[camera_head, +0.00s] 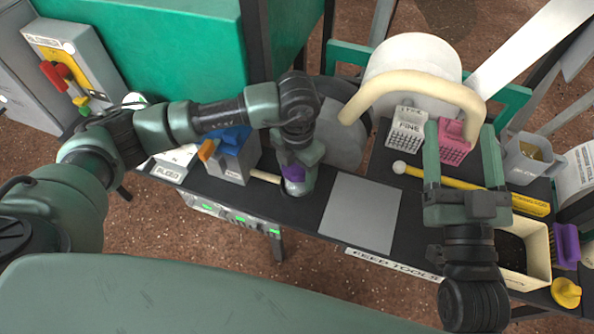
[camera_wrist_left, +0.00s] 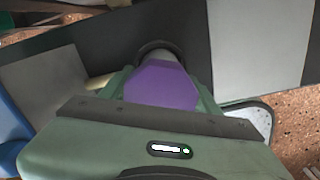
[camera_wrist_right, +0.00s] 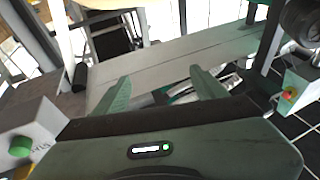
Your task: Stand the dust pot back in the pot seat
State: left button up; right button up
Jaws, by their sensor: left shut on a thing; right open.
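My left gripper (camera_head: 298,178) is shut on a purple grip, which I take to be part of the dust pot (camera_head: 291,172), at the bench's front edge. In the left wrist view the purple part of the dust pot (camera_wrist_left: 163,88) sits between the fingers. A pale round end beyond it meets a dark ring (camera_wrist_left: 146,48), which looks like the pot seat. Whether the pot is fully down in it is hidden by the gripper. My right gripper (camera_head: 461,160) is open and empty; it also shows empty in the right wrist view (camera_wrist_right: 160,88).
A grey plate (camera_head: 360,215) lies right of my left gripper. A grey box with a blue top (camera_head: 236,155) stands close on its left. A pink block (camera_head: 453,142) and a white "FINE" block (camera_head: 406,130) stand near my right gripper. A cream tray (camera_head: 538,255) sits at right.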

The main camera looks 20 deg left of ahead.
jog(key=shift+r, duration=0.1)
pick_arm(q)
jog(key=shift+f, duration=0.15)
jog(key=o, duration=1.4)
jog(key=shift+o, duration=0.2)
pick_arm(e)
jog(key=shift+s+r+t, duration=0.15)
jog(key=shift+r+t, duration=0.15)
jog(key=shift+r, duration=0.1)
pick_arm(q)
notch_tip(320, 180, up, 6)
jog(key=shift+f+p, duration=0.1)
jog(key=shift+p, duration=0.75)
notch_tip(320, 180, up, 7)
jog(key=shift+f+p, duration=0.2)
jog(key=shift+p, duration=0.5)
pick_arm(e)
notch_tip(320, 180, down, 15)
jog(key=s+d+g+h, duration=0.1)
jog(key=d+g+h, duration=0.1)
jog(key=g, duration=0.6)
jog(key=shift+s+d+g, duration=0.2)
jog(key=shift+s+g, duration=0.2)
pick_arm(q)
jog(key=shift+f, duration=0.1)
pick_arm(e)
jog(key=shift+r, duration=0.1)
